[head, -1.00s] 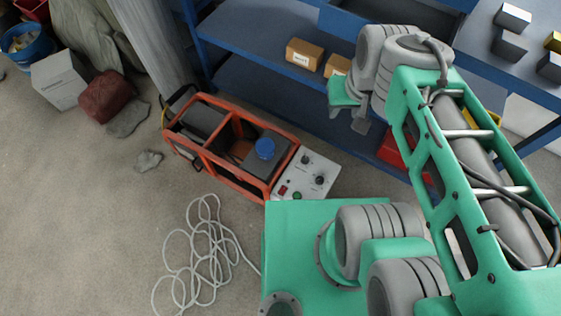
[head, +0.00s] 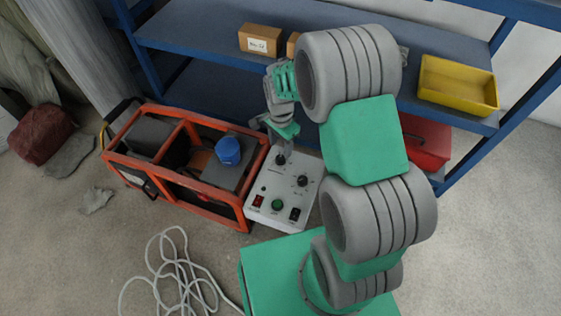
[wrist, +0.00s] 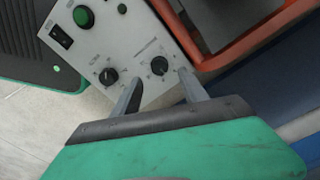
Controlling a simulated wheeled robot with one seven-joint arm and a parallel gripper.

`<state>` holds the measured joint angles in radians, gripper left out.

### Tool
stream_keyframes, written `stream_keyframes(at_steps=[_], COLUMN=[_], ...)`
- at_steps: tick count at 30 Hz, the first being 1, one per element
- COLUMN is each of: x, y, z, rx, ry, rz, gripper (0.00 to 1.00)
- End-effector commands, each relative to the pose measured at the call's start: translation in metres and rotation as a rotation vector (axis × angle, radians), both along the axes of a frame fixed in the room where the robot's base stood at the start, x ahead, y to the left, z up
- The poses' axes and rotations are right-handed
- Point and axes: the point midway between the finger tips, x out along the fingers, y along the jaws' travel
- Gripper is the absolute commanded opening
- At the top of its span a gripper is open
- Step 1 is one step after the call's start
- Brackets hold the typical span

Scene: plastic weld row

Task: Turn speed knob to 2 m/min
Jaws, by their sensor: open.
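A light grey control panel (head: 285,190) carries two black knobs. The upper knob (head: 281,160) is at the panel's far edge and the other knob (head: 302,181) is nearer. Their labels are too small to read, so I cannot tell which is the speed knob. My gripper (head: 278,143) is at the upper knob. In the wrist view my gripper (wrist: 160,74) is open, its fingers on either side of the upper knob (wrist: 159,66); I cannot tell whether they touch it. The other knob (wrist: 108,77) lies outside the left finger.
A blue shelf (head: 205,38) stands behind. Loose cable (head: 165,270) lies on the floor.

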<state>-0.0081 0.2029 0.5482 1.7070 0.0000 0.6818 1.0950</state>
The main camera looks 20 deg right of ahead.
Motion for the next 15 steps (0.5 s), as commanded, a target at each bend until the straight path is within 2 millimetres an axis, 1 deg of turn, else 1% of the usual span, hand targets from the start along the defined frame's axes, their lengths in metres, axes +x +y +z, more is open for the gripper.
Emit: stream_keyframes(at_steps=[1,6,10,15], x=[-0.002,-0.002,-0.001,-0.001], y=[0.0,0.0,0.0,0.0], z=[-0.014,-0.046,-0.059,-0.06], rx=[-0.001,0.0,-0.001,0.0], ry=[0.005,0.004,0.003,0.001], rz=[0.001,0.002,0.003,0.003], gripper=[0.51,0.51,0.51,0.51])
